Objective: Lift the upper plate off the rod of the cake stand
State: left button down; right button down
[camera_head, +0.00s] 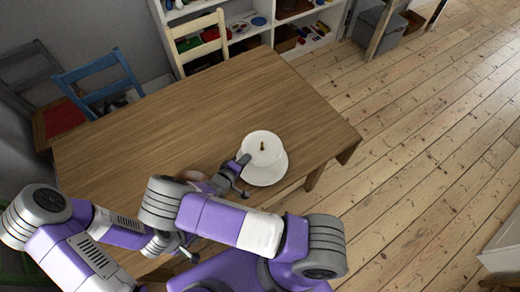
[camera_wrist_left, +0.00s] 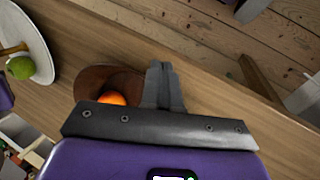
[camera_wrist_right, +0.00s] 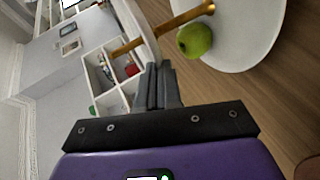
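The cake stand is near the table's right end. Its white upper plate (camera_head: 257,158) is above the white lower plate (camera_head: 268,178). The gold rod (camera_wrist_right: 182,20) passes through the upper plate (camera_wrist_right: 136,22), seen edge-on in the right wrist view; its tip (camera_head: 262,146) shows above. A green apple (camera_wrist_right: 195,40) sits on the lower plate (camera_wrist_right: 245,40), beside the rod. My right gripper (camera_head: 242,162) is at the upper plate's left rim, its fingers (camera_wrist_right: 158,72) closed together on the edge. My left gripper (camera_wrist_left: 160,68) is shut and empty, near the table's front edge.
A brown bowl (camera_wrist_left: 92,82) with an orange (camera_wrist_left: 112,98) stands left of the cake stand, partly hidden by my right arm in the head view. The wooden table (camera_head: 180,110) is clear behind. Chairs (camera_head: 95,80) and shelves (camera_head: 250,22) stand beyond.

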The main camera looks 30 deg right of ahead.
jog(key=shift+r, duration=0.1)
notch_tip(320, 180, up, 10)
jog(key=p, duration=0.1)
dwell(0.7)
jog(key=shift+p, duration=0.6)
